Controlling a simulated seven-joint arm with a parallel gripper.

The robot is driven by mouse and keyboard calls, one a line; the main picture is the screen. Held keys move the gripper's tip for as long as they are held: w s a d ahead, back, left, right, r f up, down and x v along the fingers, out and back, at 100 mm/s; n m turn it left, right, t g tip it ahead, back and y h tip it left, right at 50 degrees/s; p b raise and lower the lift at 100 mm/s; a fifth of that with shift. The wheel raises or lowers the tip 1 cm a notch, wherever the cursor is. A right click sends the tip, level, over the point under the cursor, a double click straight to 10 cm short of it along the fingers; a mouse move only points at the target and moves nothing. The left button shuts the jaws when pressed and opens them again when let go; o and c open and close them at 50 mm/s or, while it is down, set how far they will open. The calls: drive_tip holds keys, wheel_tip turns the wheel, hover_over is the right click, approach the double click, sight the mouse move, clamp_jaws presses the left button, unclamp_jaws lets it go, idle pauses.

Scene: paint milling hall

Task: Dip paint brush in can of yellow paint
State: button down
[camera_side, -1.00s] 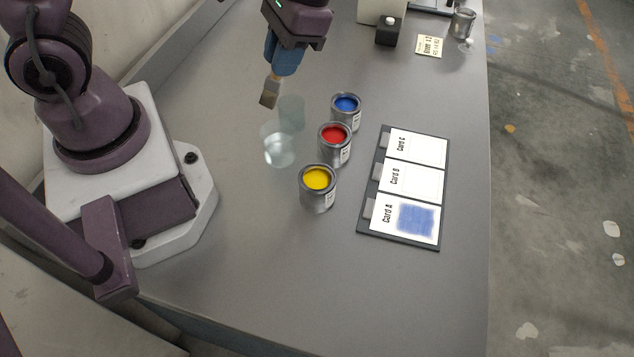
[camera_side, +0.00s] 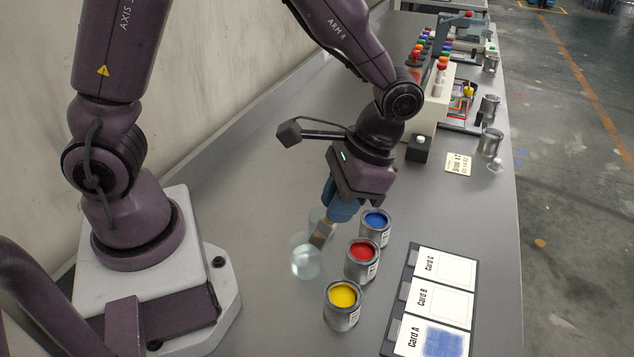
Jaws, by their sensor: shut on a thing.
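My gripper (camera_side: 341,206), with blue fingers, is shut on the paint brush (camera_side: 323,234) and points down. The brush's pale bristle end hangs at a tilt to the lower left, and its handle is hidden in the gripper. The bristles appear clean of yellow. The can of yellow paint (camera_side: 342,308) stands open and upright, nearest the camera in a row of three. The brush tip is beyond and to the left of it, clear of the yellow paint. In this view the tip overlaps the edge of a clear glass vessel (camera_side: 305,264); I cannot tell its height above it.
The red can (camera_side: 362,262) and blue can (camera_side: 375,228) stand behind the yellow one. A second clear vessel (camera_side: 316,217) is partly hidden behind the brush. A dark board with three cards (camera_side: 440,298) lies right; Card A has a blue patch.

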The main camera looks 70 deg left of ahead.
drive_tip(key=w+d+n, duration=0.1)
drive_tip(key=w+d, duration=0.1)
drive_tip(key=d, duration=0.4)
drive_tip(key=shift+s+a+f, duration=0.1)
drive_tip(key=shift+s+f, duration=0.05)
drive_tip(key=shift+f, duration=1.4)
drive_tip(key=shift+s+a+f, duration=0.1)
drive_tip(key=shift+s+f, duration=0.05)
drive_tip(key=shift+f, duration=1.35)
drive_tip(key=shift+f, duration=0.5)
wheel_tip(320, 180, up, 7)
